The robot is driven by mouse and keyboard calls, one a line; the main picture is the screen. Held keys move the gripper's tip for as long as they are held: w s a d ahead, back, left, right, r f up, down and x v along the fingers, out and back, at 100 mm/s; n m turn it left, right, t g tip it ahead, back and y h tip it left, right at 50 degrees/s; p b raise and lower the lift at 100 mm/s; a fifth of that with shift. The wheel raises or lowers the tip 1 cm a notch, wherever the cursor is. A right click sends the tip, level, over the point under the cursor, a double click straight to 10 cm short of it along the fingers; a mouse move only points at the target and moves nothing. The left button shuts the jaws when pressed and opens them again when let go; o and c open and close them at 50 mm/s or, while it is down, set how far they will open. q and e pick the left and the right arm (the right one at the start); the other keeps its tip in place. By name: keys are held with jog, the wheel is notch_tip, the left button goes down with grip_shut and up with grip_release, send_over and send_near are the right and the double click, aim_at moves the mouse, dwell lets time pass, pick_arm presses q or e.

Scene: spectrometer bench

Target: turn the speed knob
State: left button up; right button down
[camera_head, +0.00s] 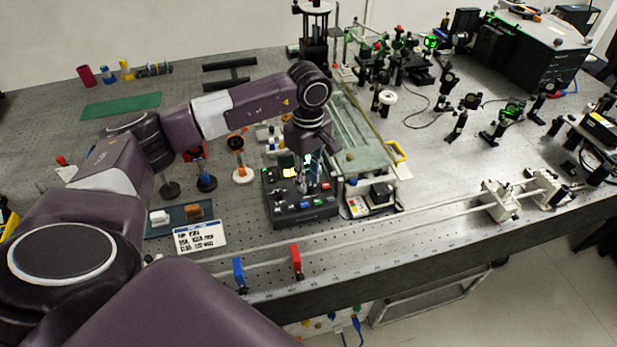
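A dark control box (275,212) with small coloured buttons and knobs on its top and front stands near the middle of the bench. The speed knob cannot be told apart from the other small controls at this size. My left gripper (313,184) points down from the end of my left arm, over the right part of the box's top. Its fingers are small and blend with the box, so whether they touch a control or how far they are spread cannot be told. My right gripper is out of view.
A glass-sided tank (362,150) with a yellow handle stands close right of the box. Several small posts stand left of it. A labelled white card (200,237), a blue clamp (239,274) and a red clamp (296,261) are near the front edge. Optics crowd the back right.

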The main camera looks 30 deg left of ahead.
pick_arm(q)
jog(key=shift+d+f, duration=0.1)
jog(key=shift+f, duration=0.6)
grip_shut()
